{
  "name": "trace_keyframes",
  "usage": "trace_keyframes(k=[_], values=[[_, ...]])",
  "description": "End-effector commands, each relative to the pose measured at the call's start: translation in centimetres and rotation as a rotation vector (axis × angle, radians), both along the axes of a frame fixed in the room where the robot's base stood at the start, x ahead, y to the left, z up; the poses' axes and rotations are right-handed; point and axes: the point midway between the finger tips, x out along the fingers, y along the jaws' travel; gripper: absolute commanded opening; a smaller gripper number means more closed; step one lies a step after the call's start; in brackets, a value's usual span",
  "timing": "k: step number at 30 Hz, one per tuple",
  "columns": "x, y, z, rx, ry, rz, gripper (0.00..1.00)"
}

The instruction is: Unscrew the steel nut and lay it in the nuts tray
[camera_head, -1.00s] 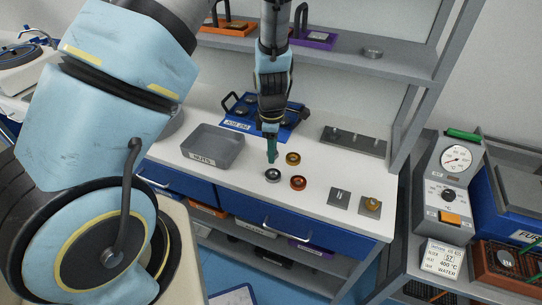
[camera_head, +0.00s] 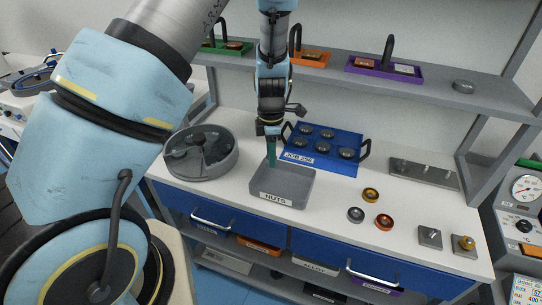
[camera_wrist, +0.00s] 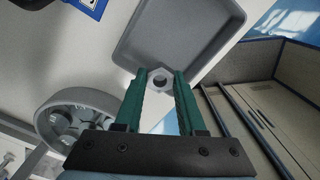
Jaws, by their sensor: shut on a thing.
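My gripper (camera_head: 271,163) points down over the grey nuts tray (camera_head: 283,187), its green fingers at the tray's back left part. In the wrist view the two fingers (camera_wrist: 160,84) are shut on the steel nut (camera_wrist: 160,77), a grey hexagonal nut with a hole, held at the fingertips. Beneath it the inside of the nuts tray (camera_wrist: 178,28) shows, and the tray looks empty there. In the head view the fingers hide the nut. I cannot tell how high it is above the tray floor.
A round grey container (camera_head: 226,160) stands left of the tray, a blue job tray (camera_head: 318,167) behind it. Steel (camera_head: 355,214), copper (camera_head: 383,222) and brass rings (camera_head: 371,195) lie to the right. Further right are a small plate with a stud (camera_head: 430,237) and one with a brass nut (camera_head: 465,243).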

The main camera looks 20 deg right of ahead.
Motion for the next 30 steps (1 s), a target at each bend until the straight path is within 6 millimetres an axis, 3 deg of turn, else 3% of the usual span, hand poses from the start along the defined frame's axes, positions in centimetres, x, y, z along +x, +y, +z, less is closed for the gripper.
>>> trace_keyframes(k=[21, 30], values=[[0.0, 0.1, -7.6, 0.000, 0.001, 0.000, 0.00], [0.0, 0.0, -9.1, 0.000, -0.001, 0.000, 0.00]])
